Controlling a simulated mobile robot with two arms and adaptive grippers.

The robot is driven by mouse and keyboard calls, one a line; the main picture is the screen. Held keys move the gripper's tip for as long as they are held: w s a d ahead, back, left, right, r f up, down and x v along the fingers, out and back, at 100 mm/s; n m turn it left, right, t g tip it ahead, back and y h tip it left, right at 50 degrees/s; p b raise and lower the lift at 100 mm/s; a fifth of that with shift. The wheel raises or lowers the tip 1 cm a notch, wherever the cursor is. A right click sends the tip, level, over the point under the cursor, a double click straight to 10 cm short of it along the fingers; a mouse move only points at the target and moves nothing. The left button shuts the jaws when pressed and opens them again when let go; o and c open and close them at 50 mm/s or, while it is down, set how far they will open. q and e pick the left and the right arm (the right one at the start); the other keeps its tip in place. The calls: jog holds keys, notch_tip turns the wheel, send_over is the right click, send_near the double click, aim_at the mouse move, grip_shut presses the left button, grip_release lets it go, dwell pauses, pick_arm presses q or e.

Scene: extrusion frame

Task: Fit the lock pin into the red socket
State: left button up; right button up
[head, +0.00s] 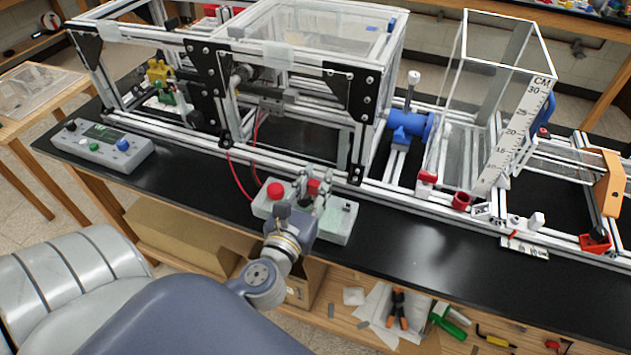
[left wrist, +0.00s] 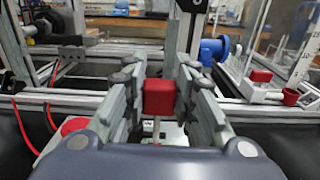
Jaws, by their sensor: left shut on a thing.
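The lock pin has a red block-shaped head (left wrist: 159,97) with a thin pale shaft below it. My left gripper (left wrist: 158,88) is shut on this head, one finger on each side. In the head view the gripper (head: 318,192) is above the grey control box at the bench's front edge, and the pin's red head (head: 313,187) shows between its fingers. The red socket (head: 461,201), a small open cup, is on the frame's front rail to the right, apart from the pin. It also shows in the left wrist view (left wrist: 291,97). My right gripper is out of view.
The grey control box (head: 340,226) with a red button (head: 275,190) lies below my left gripper. A red block (head: 427,178) sits beside the socket, near the clear tank (head: 470,110). The black bench top (head: 430,245) in front of the rail is clear.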

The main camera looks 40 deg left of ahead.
pick_arm(q)
jog(key=shift+p, duration=0.35)
dwell(0.6)
dwell(0.3)
dwell(0.3)
jog(key=shift+f+b, duration=0.9)
jog(key=shift+f, duration=0.35)
jog(key=o, duration=1.1)
jog(key=shift+o, duration=0.2)
